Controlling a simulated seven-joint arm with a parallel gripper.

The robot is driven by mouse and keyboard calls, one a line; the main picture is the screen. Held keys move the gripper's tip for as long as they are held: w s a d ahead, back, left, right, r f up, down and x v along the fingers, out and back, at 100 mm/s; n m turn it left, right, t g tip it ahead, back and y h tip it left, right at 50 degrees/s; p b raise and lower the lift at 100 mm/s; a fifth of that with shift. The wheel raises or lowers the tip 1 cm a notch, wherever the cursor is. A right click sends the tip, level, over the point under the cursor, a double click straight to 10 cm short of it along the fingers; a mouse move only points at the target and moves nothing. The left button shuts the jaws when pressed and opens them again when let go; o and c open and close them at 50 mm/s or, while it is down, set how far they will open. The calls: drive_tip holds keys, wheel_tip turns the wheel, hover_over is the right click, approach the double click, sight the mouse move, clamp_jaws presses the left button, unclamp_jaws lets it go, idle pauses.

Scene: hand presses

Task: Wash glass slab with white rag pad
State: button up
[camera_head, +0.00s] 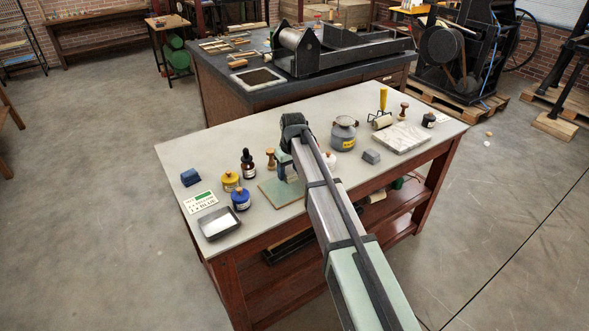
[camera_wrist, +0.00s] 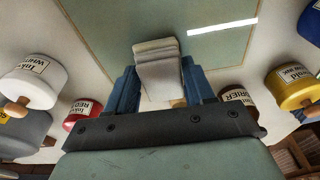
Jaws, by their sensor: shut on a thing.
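The glass slab (camera_head: 275,193) is a flat greenish pane lying on the pale table, left of my arm; my gripper covers part of it. It fills the upper middle of the wrist view (camera_wrist: 120,35), with a bright streak of reflected light on it. My gripper (camera_wrist: 158,88) has blue fingers shut on the white rag pad (camera_wrist: 158,62), a folded whitish block. The pad's far end shows against the slab; I cannot tell whether it touches the glass. In the head view my gripper (camera_head: 287,172) is over the slab, and the pad is hidden there.
Beside the slab stand a dark dropper bottle (camera_head: 248,163), a yellow jar (camera_head: 231,181) and a blue jar (camera_head: 240,199). A grey tray (camera_head: 206,232) with white contents is at the front left. A grey can (camera_head: 343,134) and a marble slab (camera_head: 401,145) are to the right.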

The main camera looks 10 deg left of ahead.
sight(271, 184)
drive_tip(key=shift+s+a, duration=2.15)
drive_tip(key=shift+s, duration=0.1)
drive_tip(key=shift+s+a+r, duration=0.1)
drive_tip(key=shift+s+a, duration=0.05)
drive_tip(key=shift+a, duration=0.05)
wheel_tip(271, 184, up, 8)
drive_tip(key=shift+d, duration=0.1)
